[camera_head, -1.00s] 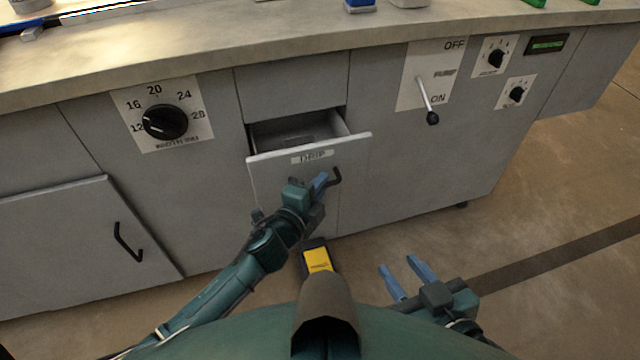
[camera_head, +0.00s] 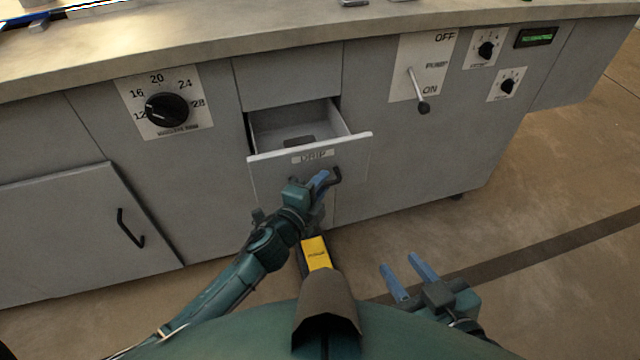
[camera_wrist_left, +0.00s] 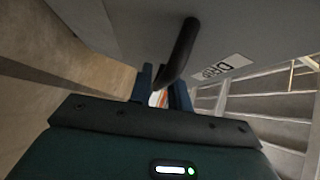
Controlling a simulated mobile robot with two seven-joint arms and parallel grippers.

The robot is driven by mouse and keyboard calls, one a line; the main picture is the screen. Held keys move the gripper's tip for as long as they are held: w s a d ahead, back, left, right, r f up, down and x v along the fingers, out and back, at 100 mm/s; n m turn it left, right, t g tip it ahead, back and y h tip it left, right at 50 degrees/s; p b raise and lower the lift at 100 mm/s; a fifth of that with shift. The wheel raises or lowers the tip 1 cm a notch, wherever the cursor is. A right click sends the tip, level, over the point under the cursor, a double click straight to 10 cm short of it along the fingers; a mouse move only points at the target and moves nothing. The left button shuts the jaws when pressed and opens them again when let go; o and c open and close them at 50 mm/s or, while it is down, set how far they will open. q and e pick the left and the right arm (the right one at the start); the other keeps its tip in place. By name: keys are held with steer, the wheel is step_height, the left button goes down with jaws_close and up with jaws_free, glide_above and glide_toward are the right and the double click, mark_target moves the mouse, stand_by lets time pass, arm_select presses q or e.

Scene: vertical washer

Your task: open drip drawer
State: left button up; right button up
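The drip drawer (camera_head: 280,172), a grey front with a DRIP label (camera_head: 313,155), stands partly pulled out of the cabinet; its inside shows from above. Its black handle (camera_head: 336,176) is on the front, below the label. My left gripper (camera_head: 322,181) is at this handle. In the left wrist view the handle (camera_wrist_left: 181,45) runs down between the two blue fingers (camera_wrist_left: 163,92), which are closed around it. The exact contact is partly hidden. My right gripper (camera_head: 408,277) is open and empty, low in front of the cabinet.
A dial (camera_head: 167,110) is left of the drawer, and a pump lever (camera_head: 420,93) is to its right. A closed door with a black handle (camera_head: 130,228) is at the lower left. A yellow-topped part (camera_head: 316,253) is below the drawer. Floor at the right is clear.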

arm_select(q)
steer(key=shift+o, duration=1.2)
steer(key=shift+s, duration=0.1)
